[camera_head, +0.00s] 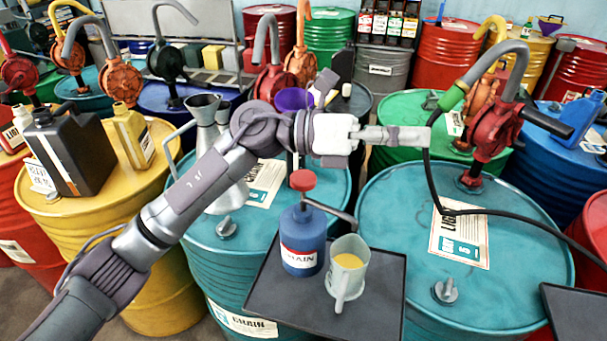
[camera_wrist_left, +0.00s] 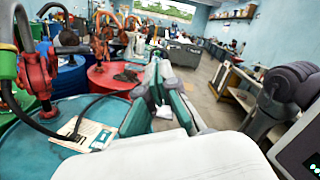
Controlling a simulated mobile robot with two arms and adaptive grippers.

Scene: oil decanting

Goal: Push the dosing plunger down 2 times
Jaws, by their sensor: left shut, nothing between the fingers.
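A blue dosing can (camera_head: 300,240) with a CHAIN label stands upright on a black tray (camera_head: 275,300). Its red plunger knob (camera_head: 303,181) sits raised above the can on a short stem. A grey spout reaches right from the can towards a clear jug (camera_head: 343,285) holding some yellow liquid. My left gripper (camera_head: 426,138) is shut and empty, above and to the right of the plunger, apart from it. In the left wrist view its fingers (camera_wrist_left: 162,72) are together, and neither the can nor the plunger shows there. My right gripper is not in view.
A teal drum (camera_head: 400,210) with a red hand pump (camera_head: 490,135) and a black hose stands to the right. A metal jug (camera_head: 215,170) stands left of the can. A black canister (camera_head: 68,150) and a yellow bottle (camera_head: 132,137) stand on a yellow drum (camera_head: 60,215).

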